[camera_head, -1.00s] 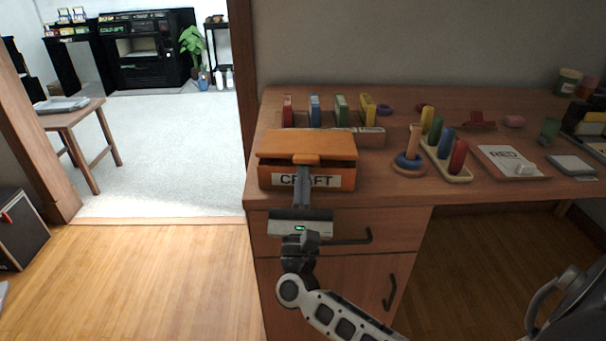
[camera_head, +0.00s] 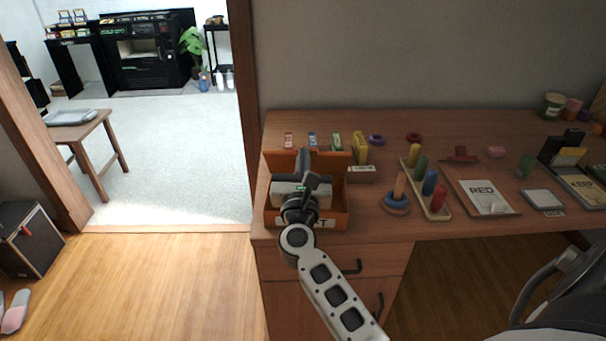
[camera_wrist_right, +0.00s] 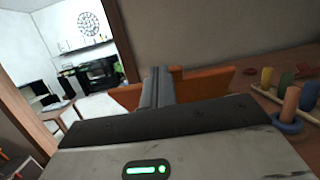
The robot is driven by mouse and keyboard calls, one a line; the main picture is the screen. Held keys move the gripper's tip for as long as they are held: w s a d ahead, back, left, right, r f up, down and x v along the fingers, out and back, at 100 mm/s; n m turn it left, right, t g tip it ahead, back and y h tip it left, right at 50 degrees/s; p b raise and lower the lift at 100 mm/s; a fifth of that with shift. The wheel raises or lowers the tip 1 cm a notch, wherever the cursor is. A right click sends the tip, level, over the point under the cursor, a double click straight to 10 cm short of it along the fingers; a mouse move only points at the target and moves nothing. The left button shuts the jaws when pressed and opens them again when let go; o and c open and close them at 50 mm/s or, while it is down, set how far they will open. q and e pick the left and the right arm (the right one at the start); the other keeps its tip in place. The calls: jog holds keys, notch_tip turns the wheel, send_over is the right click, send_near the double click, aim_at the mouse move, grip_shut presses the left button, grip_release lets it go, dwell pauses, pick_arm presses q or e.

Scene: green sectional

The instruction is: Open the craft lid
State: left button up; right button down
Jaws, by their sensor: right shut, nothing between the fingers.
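The orange craft box (camera_head: 337,219) stands at the left end of the wooden desk. Its label is mostly hidden by my arm. Its lid (camera_head: 277,160) is raised and stands up at the back of the box. My right gripper (camera_head: 304,160) is shut and empty, over the box in front of the raised lid. In the right wrist view the shut fingers (camera_wrist_right: 157,85) reach toward the orange lid (camera_wrist_right: 205,84); I cannot tell whether they touch it. The box's inside is mostly hidden by my gripper. My left gripper is not in view.
Behind the lid stand several coloured blocks (camera_head: 361,148). To the right are a ring peg (camera_head: 397,200), a board of coloured pegs (camera_head: 436,214) and a RED board (camera_head: 484,207). A drawer handle (camera_head: 352,267) sticks out below the desk top.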

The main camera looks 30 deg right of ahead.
jog(key=w+d+r, duration=0.1)
jog(key=w, duration=0.1)
jog(key=w+d+r, duration=0.2)
jog(key=shift+r, duration=0.2)
jog(key=shift+w+d, duration=0.2)
jog(key=shift+w, duration=0.15)
jog(key=shift+r, duration=0.1)
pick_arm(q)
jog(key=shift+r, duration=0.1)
pick_arm(e)
jog(key=shift+s, duration=0.1)
dwell(0.5)
